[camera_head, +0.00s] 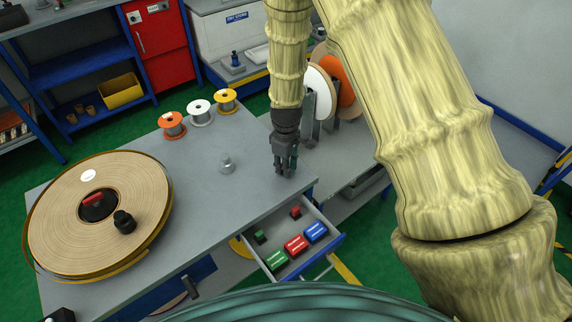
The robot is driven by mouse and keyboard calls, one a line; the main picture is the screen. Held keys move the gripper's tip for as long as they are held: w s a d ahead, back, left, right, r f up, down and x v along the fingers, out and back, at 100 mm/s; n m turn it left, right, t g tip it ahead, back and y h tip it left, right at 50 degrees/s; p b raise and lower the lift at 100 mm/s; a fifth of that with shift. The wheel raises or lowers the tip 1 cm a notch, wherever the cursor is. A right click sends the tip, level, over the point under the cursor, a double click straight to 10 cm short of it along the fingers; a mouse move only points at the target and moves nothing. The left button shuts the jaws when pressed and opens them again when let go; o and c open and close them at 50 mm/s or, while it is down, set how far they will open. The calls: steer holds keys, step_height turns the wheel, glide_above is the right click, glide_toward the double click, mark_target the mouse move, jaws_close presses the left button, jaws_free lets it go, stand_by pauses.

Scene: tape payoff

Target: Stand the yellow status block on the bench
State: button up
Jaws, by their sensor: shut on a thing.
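My gripper (286,170) points straight down over the bench (215,200), near its right edge and just behind the open drawer. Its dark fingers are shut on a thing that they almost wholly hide. I take it for the yellow status block, as no such block shows elsewhere, but its colour and tilt cannot be made out. I cannot tell whether it touches the bench top.
The open drawer (328,252) holds green, red and blue blocks and smaller pieces. A small metal knob-like part (227,163) stands left of my gripper. A big tape reel (145,215) fills the bench's left. Small spools (199,112) line the back edge.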

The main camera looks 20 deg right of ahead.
steer(key=shift+f, duration=0.2)
steer(key=o, duration=1)
steer(key=shift+r, duration=0.2)
steer(key=shift+r+b, duration=1)
steer(key=shift+r, duration=5)
